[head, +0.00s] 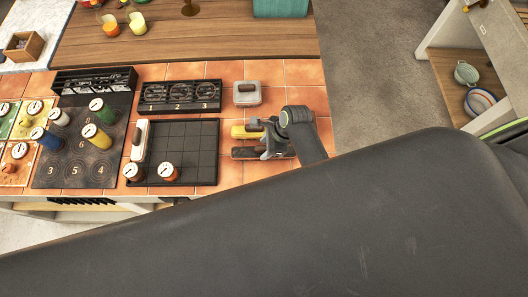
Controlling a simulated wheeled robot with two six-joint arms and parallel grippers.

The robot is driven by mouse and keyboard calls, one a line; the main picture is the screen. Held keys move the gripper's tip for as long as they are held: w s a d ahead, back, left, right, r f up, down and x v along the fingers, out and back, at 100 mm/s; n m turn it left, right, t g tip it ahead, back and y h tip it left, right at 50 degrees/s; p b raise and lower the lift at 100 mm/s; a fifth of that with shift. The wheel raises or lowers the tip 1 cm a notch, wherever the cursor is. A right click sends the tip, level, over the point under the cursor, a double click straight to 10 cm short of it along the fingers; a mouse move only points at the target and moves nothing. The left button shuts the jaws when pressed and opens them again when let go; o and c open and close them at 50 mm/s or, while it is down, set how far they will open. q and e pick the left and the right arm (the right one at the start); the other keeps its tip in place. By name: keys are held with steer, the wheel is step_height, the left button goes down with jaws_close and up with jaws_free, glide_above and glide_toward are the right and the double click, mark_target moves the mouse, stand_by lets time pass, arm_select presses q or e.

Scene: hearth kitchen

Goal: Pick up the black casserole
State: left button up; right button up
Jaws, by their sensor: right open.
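I cannot make out a black casserole for certain. My right gripper (264,140) is open over the right part of the tiled counter, and its jaws point left. A yellow item (240,131) and a dark brownish item (244,153) lie beside and partly under it. The gripper hides parts of both, and I cannot tell whether it touches them. My left gripper is not in view.
A black gridded tray (190,145) holds shakers left of the gripper. Behind it is a black rack numbered 1 to 3 (180,108). A dark numbered board (70,172) bears several coloured canisters. Bare tiles (300,73) lie at the back right. My dark arm covers the foreground.

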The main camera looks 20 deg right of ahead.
steer(key=shift+c, duration=0.3)
jaws_close()
steer(key=shift+r, duration=0.1)
stand_by(1.0)
